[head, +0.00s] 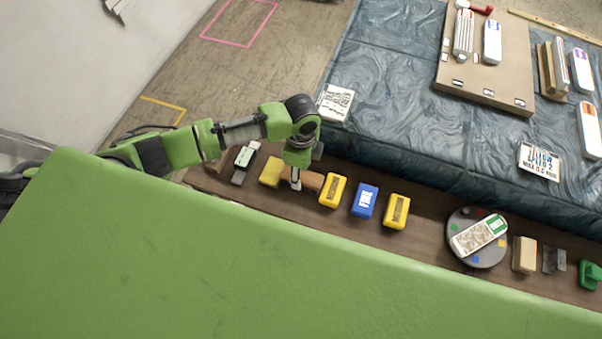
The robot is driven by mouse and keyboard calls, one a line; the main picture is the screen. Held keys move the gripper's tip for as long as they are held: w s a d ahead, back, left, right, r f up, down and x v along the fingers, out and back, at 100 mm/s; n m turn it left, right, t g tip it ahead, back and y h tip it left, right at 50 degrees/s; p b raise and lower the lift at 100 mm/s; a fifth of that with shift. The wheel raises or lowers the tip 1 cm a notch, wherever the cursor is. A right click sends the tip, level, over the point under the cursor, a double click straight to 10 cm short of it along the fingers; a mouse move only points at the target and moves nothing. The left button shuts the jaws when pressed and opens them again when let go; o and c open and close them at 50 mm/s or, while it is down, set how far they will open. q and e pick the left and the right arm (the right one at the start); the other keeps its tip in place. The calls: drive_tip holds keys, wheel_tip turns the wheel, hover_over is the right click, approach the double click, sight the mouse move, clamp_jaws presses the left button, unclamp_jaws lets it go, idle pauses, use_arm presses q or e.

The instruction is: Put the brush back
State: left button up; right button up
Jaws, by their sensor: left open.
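My left gripper (296,184) points down over the brown shelf, between a plain yellow block and a yellow labelled block. It is open, with its fingertips close to a brown, wood-like piece (313,181) that it partly covers. The plain yellow block (270,172) lies just left of the fingers. I cannot tell whether the yellow block and brown piece are one object, or which thing is the brush. Contact between fingers and brown piece cannot be made out. My right gripper is not in view.
On the brown shelf (435,232) are a labelled yellow block (333,190), a blue block (365,200), another yellow block (397,211), a grey turntable (461,251) bearing a white-green bottle (479,235), and a beige block (524,255). The blue textured surface (400,110) rises behind.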

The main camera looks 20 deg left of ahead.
sight(302, 175)
use_arm(q)
wheel_tip(302, 175, up, 9)
drive_tip(key=shift+r, duration=0.2)
drive_tip(key=shift+s+d+f, duration=0.1)
idle(0.5)
